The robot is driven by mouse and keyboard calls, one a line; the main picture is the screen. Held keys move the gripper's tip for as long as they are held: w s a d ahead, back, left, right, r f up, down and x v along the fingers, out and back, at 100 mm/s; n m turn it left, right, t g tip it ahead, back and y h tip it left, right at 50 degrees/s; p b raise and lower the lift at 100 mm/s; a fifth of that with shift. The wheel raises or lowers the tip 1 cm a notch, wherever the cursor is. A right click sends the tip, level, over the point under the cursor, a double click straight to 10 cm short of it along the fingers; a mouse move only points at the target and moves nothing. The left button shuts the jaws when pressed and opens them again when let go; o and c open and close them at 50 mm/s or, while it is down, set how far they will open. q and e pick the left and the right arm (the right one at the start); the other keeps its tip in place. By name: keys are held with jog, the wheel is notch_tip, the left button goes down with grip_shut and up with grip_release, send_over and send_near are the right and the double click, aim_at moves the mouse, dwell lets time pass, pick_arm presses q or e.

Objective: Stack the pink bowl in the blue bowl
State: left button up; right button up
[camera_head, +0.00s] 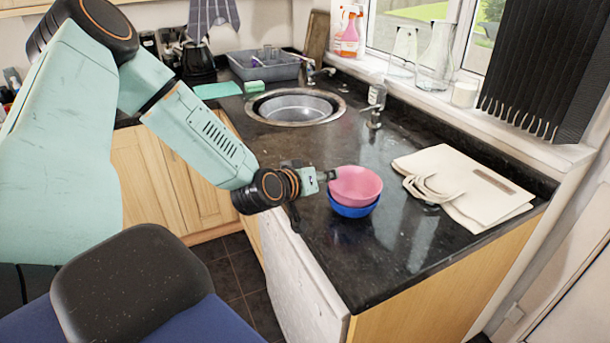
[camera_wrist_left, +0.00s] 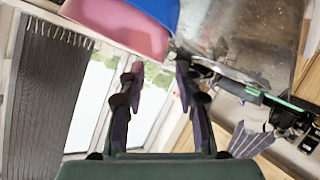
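The pink bowl (camera_head: 355,184) sits upright inside the blue bowl (camera_head: 352,210) on the dark granite counter, with the blue side showing below it. The left wrist view shows the pink bowl (camera_wrist_left: 120,28) and the blue bowl (camera_wrist_left: 155,9) at the top, cut off by the frame edge. My left gripper (camera_head: 328,175) is just left of the pink bowl, close to its rim. Its fingertips (camera_wrist_left: 160,67) are spread apart with nothing held between them. I cannot tell whether a finger touches the rim. My right gripper is in neither view.
A folded cream bag (camera_head: 465,185) lies right of the bowls. A grey dish tub (camera_head: 265,67) stands at the back. The counter in front of the bowls is clear to its edge.

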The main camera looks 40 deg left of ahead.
pick_arm(q)
jog(key=a+p+v, duration=0.1)
jog(key=p+v, duration=0.7)
jog(key=s+d+f+m+g+h, duration=0.35)
jog(key=s+d+f+g, duration=0.45)
jog(key=s+d+f, duration=0.45)
jog(key=s+d+f+m+g+y, duration=0.1)
jog(key=s+d+f+g, duration=0.1)
jog(key=s, duration=0.5)
jog(key=s+d+f+m+g+y, duration=0.1)
jog(key=s+d+f+g, duration=0.1)
jog(key=s, duration=0.6)
jog(key=shift+s+d+f+m+g, duration=0.35)
jog(key=shift+g, duration=0.35)
jog(key=shift+b, duration=0.3)
